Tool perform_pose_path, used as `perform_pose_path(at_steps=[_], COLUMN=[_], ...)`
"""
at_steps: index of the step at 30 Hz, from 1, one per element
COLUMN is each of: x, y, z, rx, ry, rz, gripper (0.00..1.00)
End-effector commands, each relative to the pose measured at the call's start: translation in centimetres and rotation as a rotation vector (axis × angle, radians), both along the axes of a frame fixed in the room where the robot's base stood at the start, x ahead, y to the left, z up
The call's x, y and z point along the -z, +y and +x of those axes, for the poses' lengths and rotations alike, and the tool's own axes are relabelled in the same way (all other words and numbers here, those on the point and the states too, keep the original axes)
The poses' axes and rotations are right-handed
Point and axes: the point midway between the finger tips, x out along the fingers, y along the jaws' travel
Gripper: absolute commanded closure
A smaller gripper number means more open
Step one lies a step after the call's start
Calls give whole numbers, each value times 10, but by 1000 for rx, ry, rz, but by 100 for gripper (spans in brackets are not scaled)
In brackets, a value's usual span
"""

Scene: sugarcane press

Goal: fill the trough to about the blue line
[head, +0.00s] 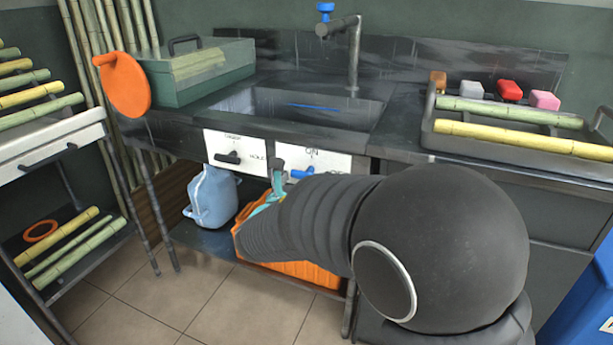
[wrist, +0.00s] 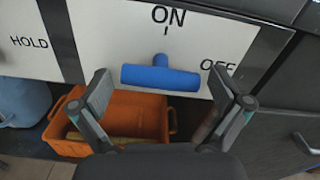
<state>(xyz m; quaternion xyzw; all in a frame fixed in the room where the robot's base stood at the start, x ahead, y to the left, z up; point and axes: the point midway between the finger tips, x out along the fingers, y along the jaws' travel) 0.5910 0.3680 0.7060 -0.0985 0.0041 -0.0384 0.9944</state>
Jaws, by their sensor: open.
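The trough (head: 240,103) is a dark basin sunk in the counter, with a blue line (head: 314,107) on its inner back wall. I cannot tell a water level in it. A tap (head: 354,60) with a blue knob stands behind it. On the front panel is a blue T-shaped handle (wrist: 160,77), also in the head view (head: 302,173). Its bar lies level and its short stub points up at ON; OFF is to the right. My gripper (wrist: 162,82) is open, its fingers either side of the handle without visible contact. My arm partly hides the panel's lower area in the head view.
A dark handle (head: 228,157) sits on the left panel, marked HOLD. Below are a blue jug (head: 211,197) and an orange crate (head: 300,268). A green box (head: 205,72) and orange disc (head: 123,85) stand left; a cane tray (head: 432,115) lies right.

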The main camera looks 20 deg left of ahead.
Motion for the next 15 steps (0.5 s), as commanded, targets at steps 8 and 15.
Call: perform_pose_path(at_steps=[8, 15], x=[0, 0], y=[-1, -1], z=[5, 5], rx=[1, 1], ry=[0, 0], rz=[1, 1], gripper=[0, 35])
